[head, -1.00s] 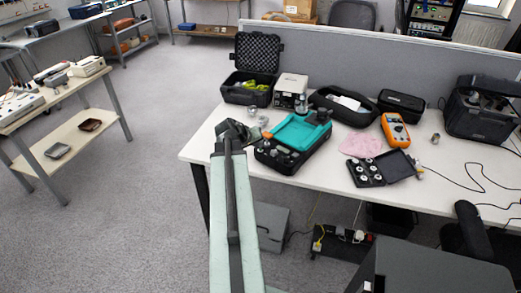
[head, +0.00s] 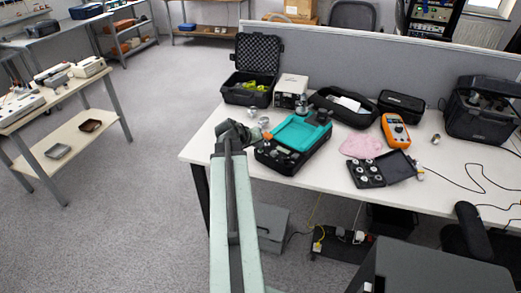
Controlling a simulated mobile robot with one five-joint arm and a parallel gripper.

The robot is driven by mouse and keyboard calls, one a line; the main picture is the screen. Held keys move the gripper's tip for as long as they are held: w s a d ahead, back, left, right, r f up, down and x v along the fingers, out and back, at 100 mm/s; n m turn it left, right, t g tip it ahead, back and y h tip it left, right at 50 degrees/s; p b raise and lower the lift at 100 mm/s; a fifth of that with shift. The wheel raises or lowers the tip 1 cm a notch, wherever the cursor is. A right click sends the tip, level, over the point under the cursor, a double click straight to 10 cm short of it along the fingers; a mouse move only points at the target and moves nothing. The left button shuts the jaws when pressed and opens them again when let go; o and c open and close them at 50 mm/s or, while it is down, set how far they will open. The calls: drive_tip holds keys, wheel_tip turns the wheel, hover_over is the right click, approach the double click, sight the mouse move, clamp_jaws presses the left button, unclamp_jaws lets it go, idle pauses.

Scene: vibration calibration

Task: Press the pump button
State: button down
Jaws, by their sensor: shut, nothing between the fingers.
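A black device with a teal top panel (head: 297,133) sits on the white desk, near its left end. Its dark front edge carries small controls, too small here to tell which is the pump button. My gripper (head: 264,135) is at the end of my pale green arm, just left of the device, close to its left edge. It is shut and empty. I cannot tell whether it touches the device.
On the desk (head: 225,119) are an open black case (head: 250,96), a white box (head: 291,88), an orange multimeter (head: 395,130), a pink cloth (head: 362,146), an open box of small parts (head: 367,174) and a black bag (head: 484,110). A grey partition stands behind.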

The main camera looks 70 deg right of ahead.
sight(259, 153)
idle(0.5)
drive_tip(key=shift+f+b, duration=0.5)
drive_tip(key=shift+r, duration=0.15)
drive_tip(key=shift+r+p, duration=0.35)
drive_tip(key=shift+p, duration=0.15)
wheel_tip(259, 153, up, 6)
drive_tip(key=p, duration=0.6)
